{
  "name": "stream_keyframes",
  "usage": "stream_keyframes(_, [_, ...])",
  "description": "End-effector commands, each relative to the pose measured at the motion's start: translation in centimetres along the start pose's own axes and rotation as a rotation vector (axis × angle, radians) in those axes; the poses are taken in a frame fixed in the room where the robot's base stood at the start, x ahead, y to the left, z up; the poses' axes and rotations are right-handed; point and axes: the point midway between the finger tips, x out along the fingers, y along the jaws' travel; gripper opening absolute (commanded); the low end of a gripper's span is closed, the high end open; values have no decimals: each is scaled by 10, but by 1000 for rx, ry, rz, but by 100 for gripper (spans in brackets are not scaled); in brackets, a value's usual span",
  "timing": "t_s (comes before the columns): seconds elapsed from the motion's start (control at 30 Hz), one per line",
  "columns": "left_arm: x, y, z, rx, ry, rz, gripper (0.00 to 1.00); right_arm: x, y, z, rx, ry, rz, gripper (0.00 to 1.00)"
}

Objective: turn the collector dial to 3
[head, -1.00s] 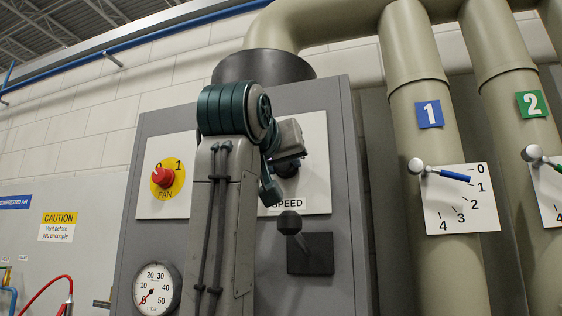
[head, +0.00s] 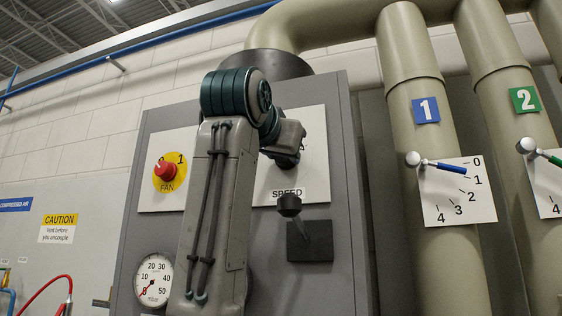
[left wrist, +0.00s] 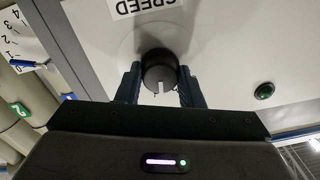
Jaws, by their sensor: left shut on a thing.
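A round black dial (left wrist: 160,72) with a white pointer mark sits on a white panel lettered SPEED. In the left wrist view its mark points toward the bottom of the picture. My left gripper (left wrist: 160,86) has one finger on each side of the dial and is shut on it. In the head view my left gripper (head: 287,152) is at the SPEED panel (head: 312,160), and my arm covers part of the panel. The dial's scale numbers cannot be read. My right gripper is not in view.
A red FAN knob (head: 165,171) is left of my arm. A black-knobbed lever (head: 289,206) stands below the SPEED panel, close under the gripper. A pressure gauge (head: 153,281) is lower left. Pipes with blue (head: 450,167) and green handles stand at right.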

Motion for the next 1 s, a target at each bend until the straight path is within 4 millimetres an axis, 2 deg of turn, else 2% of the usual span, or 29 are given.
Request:
stream_keyframes(0.4, [-1, 0, -1, 193, 10, -1, 11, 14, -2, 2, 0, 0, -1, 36])
stream_keyframes(0.93, [-1, -1, -2, 218, 11, -1, 11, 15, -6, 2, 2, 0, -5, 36])
stream_keyframes(0.97, [-1, -1, -2, 218, 11, -1, 38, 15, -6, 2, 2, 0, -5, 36])
stream_keyframes(1.0, [-1, -1, -2, 218, 11, -1, 46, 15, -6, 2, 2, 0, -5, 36])
